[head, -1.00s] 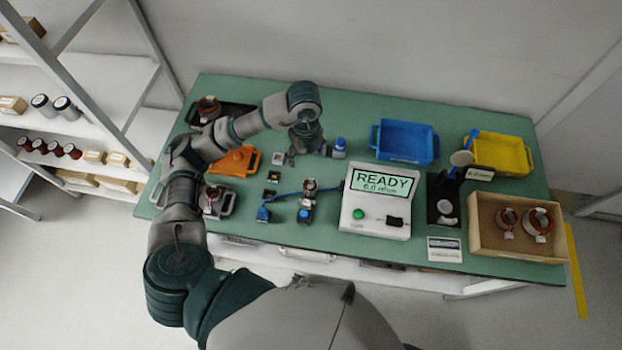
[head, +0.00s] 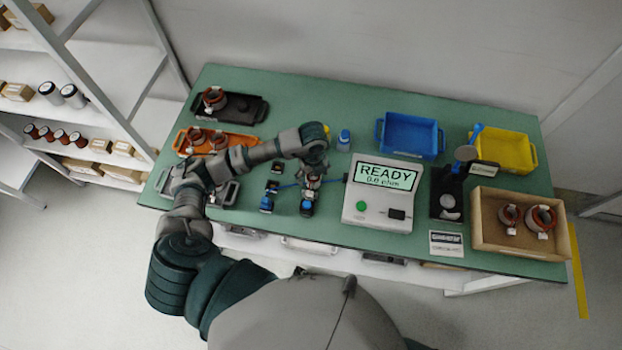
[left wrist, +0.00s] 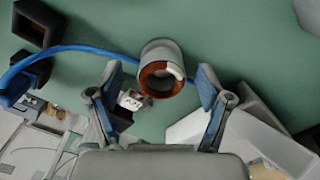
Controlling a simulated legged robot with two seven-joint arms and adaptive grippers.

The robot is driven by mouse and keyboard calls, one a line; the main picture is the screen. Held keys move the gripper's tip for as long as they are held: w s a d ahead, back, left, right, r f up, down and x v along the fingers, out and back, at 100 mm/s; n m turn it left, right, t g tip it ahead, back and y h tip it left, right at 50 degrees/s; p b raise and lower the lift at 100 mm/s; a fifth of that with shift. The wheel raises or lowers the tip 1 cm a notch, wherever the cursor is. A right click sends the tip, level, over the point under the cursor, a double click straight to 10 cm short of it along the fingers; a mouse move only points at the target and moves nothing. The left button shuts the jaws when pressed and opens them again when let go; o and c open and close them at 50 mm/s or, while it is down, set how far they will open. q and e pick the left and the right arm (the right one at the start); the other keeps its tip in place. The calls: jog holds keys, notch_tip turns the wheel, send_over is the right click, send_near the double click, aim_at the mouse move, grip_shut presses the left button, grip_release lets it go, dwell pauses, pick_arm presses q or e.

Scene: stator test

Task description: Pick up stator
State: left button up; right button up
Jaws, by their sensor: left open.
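A stator (left wrist: 159,49), a grey ring with a copper-coloured winding and a white tag, stands on the green table. In the left wrist view it lies ahead, between the two fingers of my left gripper (left wrist: 160,82), which are apart with visible gaps on both sides. In the head view my left gripper (head: 313,165) is right above this stator (head: 312,183) and partly hides it. Other stators are on the black tray (head: 245,107), on the orange tray (head: 240,143) and in the brown box (head: 485,243) at the right. My right gripper is not in view.
The tester (head: 383,208) reading READY stands just right of the gripper. Blue clamps (head: 307,207) and a blue cable (left wrist: 75,48) are close by. A blue bottle (head: 344,140), blue bin (head: 409,155) and yellow bin (head: 520,152) stand behind.

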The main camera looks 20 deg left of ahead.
pick_arm(q)
jog(key=shift+d, duration=0.45)
jog(key=c, duration=1.3)
jog(key=shift+a, duration=0.35)
jog(key=shift+c, duration=0.2)
